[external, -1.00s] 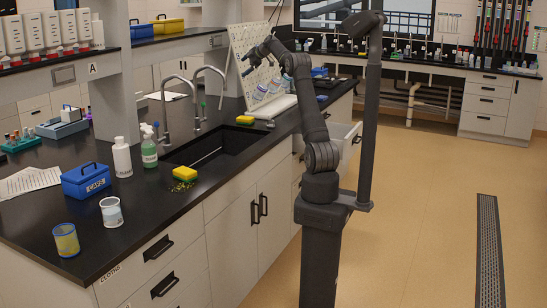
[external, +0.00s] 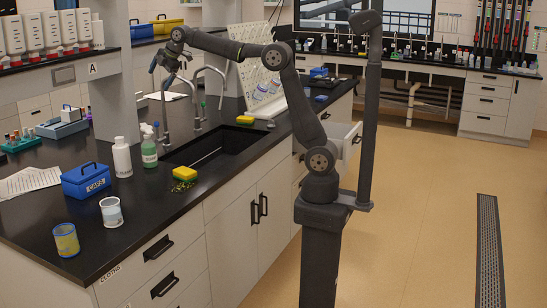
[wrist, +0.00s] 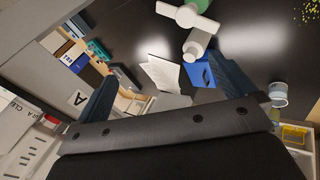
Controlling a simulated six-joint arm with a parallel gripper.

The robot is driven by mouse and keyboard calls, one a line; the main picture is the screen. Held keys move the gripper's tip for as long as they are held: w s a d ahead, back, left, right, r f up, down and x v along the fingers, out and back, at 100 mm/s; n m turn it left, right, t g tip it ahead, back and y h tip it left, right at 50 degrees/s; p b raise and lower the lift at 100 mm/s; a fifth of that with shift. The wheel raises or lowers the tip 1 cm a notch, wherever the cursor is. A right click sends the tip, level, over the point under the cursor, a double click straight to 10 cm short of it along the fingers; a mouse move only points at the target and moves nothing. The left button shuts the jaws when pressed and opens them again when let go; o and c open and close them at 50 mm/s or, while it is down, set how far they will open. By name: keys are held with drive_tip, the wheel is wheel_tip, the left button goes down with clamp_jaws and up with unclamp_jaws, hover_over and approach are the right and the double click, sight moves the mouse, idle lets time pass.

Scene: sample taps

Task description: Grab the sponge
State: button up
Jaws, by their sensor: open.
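A yellow sponge (external: 185,172) lies on the black counter in front of the sink, with yellow-green crumbs around it. A second yellow sponge (external: 245,120) lies behind the sink near the pegboard. My gripper (external: 158,82) is open and empty, high above the counter beside the taps, behind and left of the near sponge and apart from both sponges. In the wrist view its two fingers stand wide apart with nothing between them (wrist: 163,72). The crumbs (wrist: 308,12) show at that view's top right corner; I cannot make out either sponge there.
The sink (external: 205,150) has two tall curved taps (external: 212,72). A white bottle (external: 122,158), a green spray bottle (external: 149,150), a blue CAPS box (external: 87,182) and two cups (external: 111,212) stand left of the near sponge.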

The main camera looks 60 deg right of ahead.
drive_tip(key=s+a+f+g+h, duration=0.2)
drive_tip(key=s+a+f+g, duration=0.25)
drive_tip(key=a+f, duration=0.65)
drive_tip(key=g+h, duration=0.3)
approach(184, 170)
drive_tip(key=x, duration=0.4)
drive_tip(key=shift+w+a+f, duration=0.15)
drive_tip(key=shift+w+a, duration=0.1)
drive_tip(key=shift+a, duration=0.15)
drive_tip(key=shift+s+d+x, duration=0.1)
drive_tip(key=shift+s+x, duration=0.05)
drive_tip(key=shift+x, duration=1.3)
drive_tip(key=shift+s+d+x, duration=0.1)
drive_tip(key=shift+d+x, duration=0.05)
drive_tip(key=shift+x, duration=1.3)
drive_tip(key=c, duration=0.8)
